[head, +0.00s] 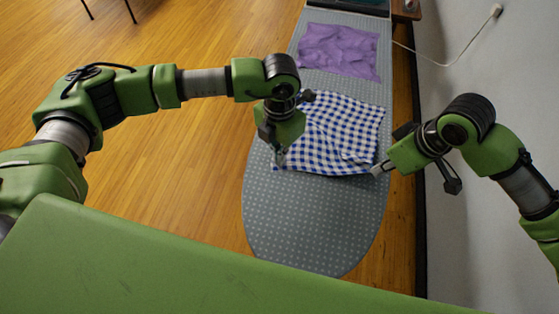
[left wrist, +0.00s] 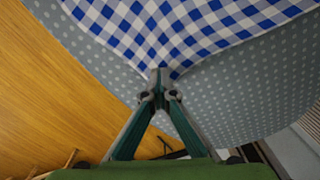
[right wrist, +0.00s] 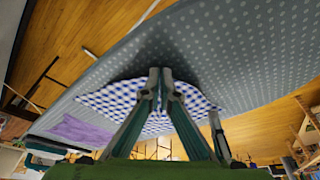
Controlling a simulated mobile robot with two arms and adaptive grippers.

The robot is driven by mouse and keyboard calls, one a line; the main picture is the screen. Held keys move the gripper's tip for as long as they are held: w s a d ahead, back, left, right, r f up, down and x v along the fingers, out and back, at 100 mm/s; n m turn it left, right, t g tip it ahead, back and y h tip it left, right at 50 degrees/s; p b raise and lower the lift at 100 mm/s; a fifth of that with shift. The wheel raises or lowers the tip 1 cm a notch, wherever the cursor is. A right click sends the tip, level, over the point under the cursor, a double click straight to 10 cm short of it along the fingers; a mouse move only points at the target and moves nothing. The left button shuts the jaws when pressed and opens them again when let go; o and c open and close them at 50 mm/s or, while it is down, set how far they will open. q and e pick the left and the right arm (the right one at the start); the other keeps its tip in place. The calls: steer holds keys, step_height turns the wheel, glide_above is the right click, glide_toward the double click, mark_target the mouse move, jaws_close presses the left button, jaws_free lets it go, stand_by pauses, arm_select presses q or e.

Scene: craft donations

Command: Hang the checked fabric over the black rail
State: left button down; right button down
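The blue-and-white checked fabric (head: 340,125) lies on the grey dotted ironing board (head: 310,220), with small ripples near its front right corner. My left gripper (head: 279,162) is at the front left corner of the fabric. In the left wrist view its fingertips (left wrist: 160,78) are closed together on that corner. My right gripper (head: 376,171) is at the front right corner. In the right wrist view its fingertips (right wrist: 160,76) are closed at the edge of the fabric (right wrist: 105,98), which puckers around them. I cannot clearly pick out the black rail.
A purple cloth (head: 338,50) lies further back on the board. A white wall (head: 470,150) with a cable (head: 440,62) is close on the right. Thin dark legs (head: 130,10) stand at the far left. The wooden floor (head: 190,150) left of the board is open.

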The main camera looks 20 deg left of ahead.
arm_select(q)
steer(key=c, duration=1.7)
jaws_free()
steer(key=shift+r, duration=0.1)
step_height(320, 180, up, 9)
step_height(320, 180, down, 9)
steer(key=shift+f, duration=0.1)
steer(key=shift+f, duration=0.1)
steer(key=shift+c, duration=0.4)
